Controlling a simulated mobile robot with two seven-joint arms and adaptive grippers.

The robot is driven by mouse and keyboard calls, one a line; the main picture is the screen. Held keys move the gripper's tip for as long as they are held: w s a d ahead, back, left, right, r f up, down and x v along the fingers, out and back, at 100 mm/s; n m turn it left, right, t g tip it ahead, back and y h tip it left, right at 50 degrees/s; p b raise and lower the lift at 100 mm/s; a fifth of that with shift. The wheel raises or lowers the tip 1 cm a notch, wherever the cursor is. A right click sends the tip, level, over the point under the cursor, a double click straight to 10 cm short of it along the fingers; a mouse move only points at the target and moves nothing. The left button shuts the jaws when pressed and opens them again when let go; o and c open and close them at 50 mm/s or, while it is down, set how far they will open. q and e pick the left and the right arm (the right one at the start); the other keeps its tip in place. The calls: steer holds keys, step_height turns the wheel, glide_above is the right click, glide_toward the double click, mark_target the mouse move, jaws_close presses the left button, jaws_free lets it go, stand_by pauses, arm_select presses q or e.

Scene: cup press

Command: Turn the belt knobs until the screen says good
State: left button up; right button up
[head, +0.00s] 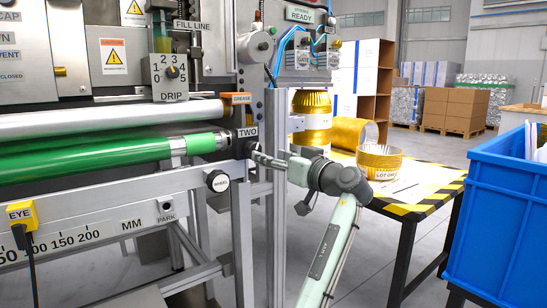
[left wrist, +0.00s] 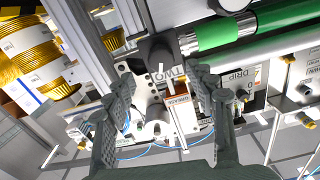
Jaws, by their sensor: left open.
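The dark belt knob (head: 240,148) under the TWO label sits at the end of the green roller. My left gripper (head: 256,156) is open right at this knob in the head view. In the left wrist view, the knob (left wrist: 157,50) lies between the lines of the two spread fingers of the gripper (left wrist: 160,76), near the tips. I cannot tell whether they touch it. No screen with a readable good message shows. My right gripper is out of view.
The green roller (head: 90,158) and a steel roller (head: 110,117) run left of the knob. A DRIP dial (head: 171,77) is above. A table (head: 425,190) with gold cups (head: 380,160) stands right, beside a blue bin (head: 500,210).

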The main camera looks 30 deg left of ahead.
mark_target(252, 149)
arm_select(q)
steer(key=x, duration=0.7)
steer(key=shift+a, duration=0.3)
steer(key=c, duration=1.2)
